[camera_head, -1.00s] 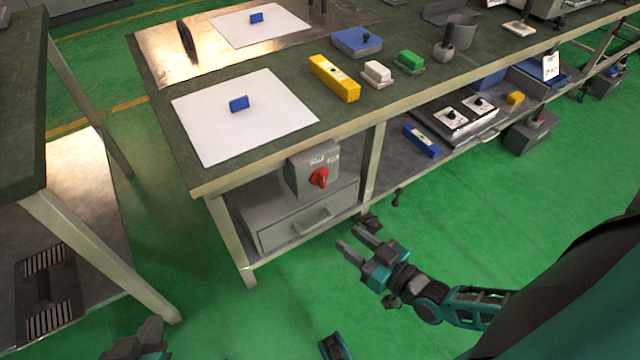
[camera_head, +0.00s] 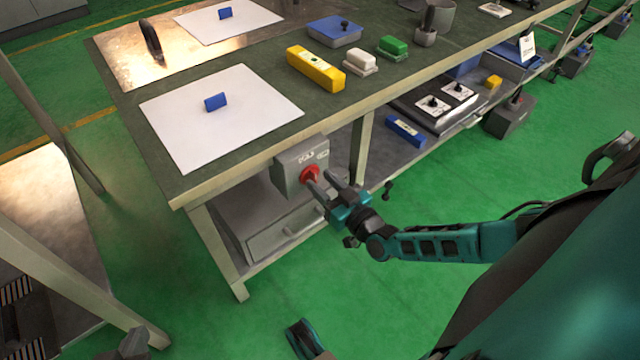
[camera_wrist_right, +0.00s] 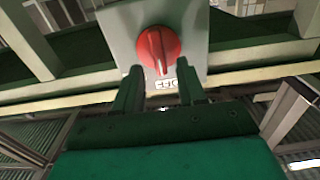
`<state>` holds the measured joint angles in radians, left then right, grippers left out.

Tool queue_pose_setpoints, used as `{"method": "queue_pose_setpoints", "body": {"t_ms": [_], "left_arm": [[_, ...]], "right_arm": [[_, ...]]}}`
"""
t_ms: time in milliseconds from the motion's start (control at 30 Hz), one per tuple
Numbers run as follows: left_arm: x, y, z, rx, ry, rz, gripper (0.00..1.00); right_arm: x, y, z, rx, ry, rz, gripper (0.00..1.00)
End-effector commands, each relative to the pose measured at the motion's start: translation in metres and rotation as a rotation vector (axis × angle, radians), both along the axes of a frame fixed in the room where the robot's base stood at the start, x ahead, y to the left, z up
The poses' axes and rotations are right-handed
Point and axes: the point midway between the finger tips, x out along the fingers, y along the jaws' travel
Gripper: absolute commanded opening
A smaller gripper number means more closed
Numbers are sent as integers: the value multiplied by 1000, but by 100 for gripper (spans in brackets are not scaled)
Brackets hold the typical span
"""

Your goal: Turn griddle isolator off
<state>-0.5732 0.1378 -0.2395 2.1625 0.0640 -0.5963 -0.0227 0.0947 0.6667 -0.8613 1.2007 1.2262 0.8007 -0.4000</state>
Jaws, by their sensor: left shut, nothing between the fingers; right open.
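The griddle isolator is a grey box (camera_head: 291,170) under the table's front edge, with a red rotary knob (camera_head: 309,174) on its face. In the right wrist view the red knob (camera_wrist_right: 158,48) fills the upper middle, its ridge near upright, on the grey box (camera_wrist_right: 196,22). My right gripper (camera_head: 320,180) is open just in front of the knob. In the wrist view its two fingers (camera_wrist_right: 160,78) are spread below and to either side of the knob; I cannot tell whether they touch it.
The workbench (camera_head: 245,158) holds white sheets, a yellow block (camera_head: 316,68) and a blue box (camera_head: 334,31). A grey drawer unit (camera_head: 290,232) stands below the isolator. A bench leg (camera_head: 361,150) is right of the isolator. Green floor is free in front.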

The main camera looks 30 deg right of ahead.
Motion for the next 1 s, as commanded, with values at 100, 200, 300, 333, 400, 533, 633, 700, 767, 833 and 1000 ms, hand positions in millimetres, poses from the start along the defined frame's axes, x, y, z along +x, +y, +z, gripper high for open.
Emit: {"method": "queue_pose_setpoints", "body": {"t_ms": [100, 200, 300, 333, 400, 533, 633, 700, 767, 833, 1000], "left_arm": [[2, -1, -1, -3, -4, -2, 0], [3, -1, 0, -3, -7, -3, 0], [4, -1, 1, -3, -9, -2, 0], [4, -1, 1, -3, -9, -2, 0], [4, -1, 1, -3, -9, -2, 0], [4, -1, 1, -4, -9, -1, 0], [4, -1, 1, -4, -9, -1, 0], [4, -1, 1, -4, -9, -1, 0], [4, -1, 1, -3, -9, 0, 0], [4, -1, 1, -3, -9, 0, 0], [4, 0, 1, -4, -8, 0, 0]], "right_arm": [[11, 1, -1, 1, 0, 0, 40], [15, 2, 0, 0, 1, 1, 40], [15, 2, 0, 0, 1, 1, 40], [15, 2, 0, 0, 1, 1, 40], [15, 2, 0, 1, 1, 1, 40], [15, 2, 0, 1, 1, 1, 34], [15, 2, 0, 1, 1, 1, 24], [15, 2, 0, 1, 1, 1, 17], [15, 2, 0, 1, 1, 1, 12], [15, 2, 0, 1, 1, 1, 5], [15, 2, 0, 1, 1, 1, 0]]}}
